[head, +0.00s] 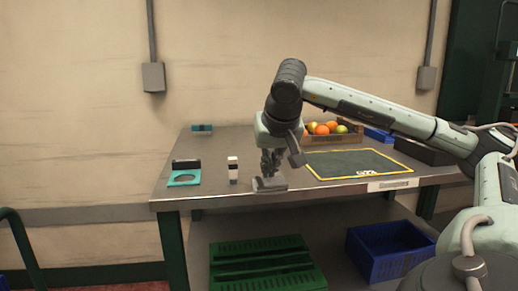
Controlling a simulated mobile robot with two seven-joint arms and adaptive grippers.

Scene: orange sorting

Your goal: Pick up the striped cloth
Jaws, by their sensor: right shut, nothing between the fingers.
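A small flat grey bundle (269,185), which looks like the folded cloth, lies near the table's front edge; its stripes are too small to make out. My right gripper (270,172) points down just above it, shut with nothing between the fingers. The fingers overlap the bundle's back edge in the picture, and I cannot tell whether they touch it. My left gripper is not in view.
The metal table (220,150) holds a white and black upright item (233,170), a teal holder (184,178), a small teal block (202,128), a yellow-edged dark mat (350,163) and a fruit crate (345,138). Green (265,265) and blue (385,250) crates stand below.

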